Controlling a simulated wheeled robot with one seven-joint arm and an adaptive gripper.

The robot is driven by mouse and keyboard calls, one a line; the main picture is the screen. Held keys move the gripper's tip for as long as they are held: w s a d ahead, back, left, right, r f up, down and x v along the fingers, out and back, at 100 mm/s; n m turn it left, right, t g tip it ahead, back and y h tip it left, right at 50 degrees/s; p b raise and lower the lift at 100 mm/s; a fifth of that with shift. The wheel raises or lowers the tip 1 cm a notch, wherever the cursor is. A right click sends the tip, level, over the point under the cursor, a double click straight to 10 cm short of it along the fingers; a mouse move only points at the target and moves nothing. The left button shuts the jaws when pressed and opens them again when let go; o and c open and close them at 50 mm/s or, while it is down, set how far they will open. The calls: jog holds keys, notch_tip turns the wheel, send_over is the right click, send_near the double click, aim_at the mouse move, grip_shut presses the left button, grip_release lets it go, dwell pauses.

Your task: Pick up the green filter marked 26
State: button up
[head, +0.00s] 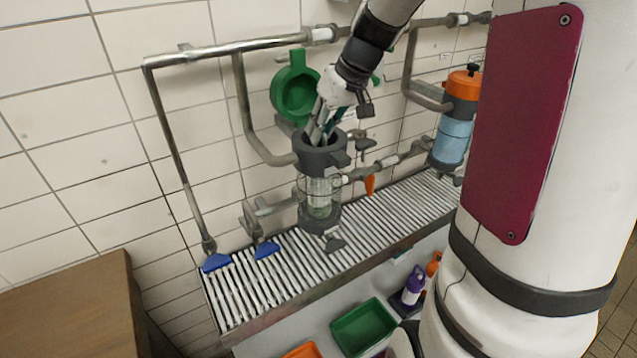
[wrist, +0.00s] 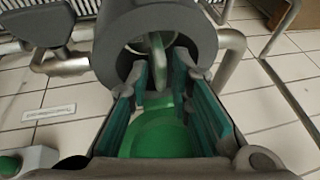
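A grey filter housing (head: 320,150) with a clear lower bowl (head: 319,192) is mounted on the wall pipes, its green lid (head: 295,88) swung open. In the wrist view the housing's round mouth (wrist: 205,35) is ahead, and a pale green upright handle-like part (wrist: 156,62) stands in it. This may be the filter; no 26 is readable and its body is hidden. My gripper (head: 324,138) is at the mouth of the housing. In the wrist view my gripper (wrist: 163,78) is open, its teal-padded fingers on either side of that part with gaps.
A second housing with an orange cap (head: 463,85) and blue bowl hangs to the right. A slatted grating (head: 270,285) runs below. A green bin (head: 364,325) and a purple bottle (head: 412,288) are lower. A wooden box (head: 70,310) stands at left.

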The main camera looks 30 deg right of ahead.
jog(key=shift+w+a+f, duration=0.15)
jog(key=shift+w+f, duration=0.1)
jog(key=shift+f, duration=0.3)
grip_shut()
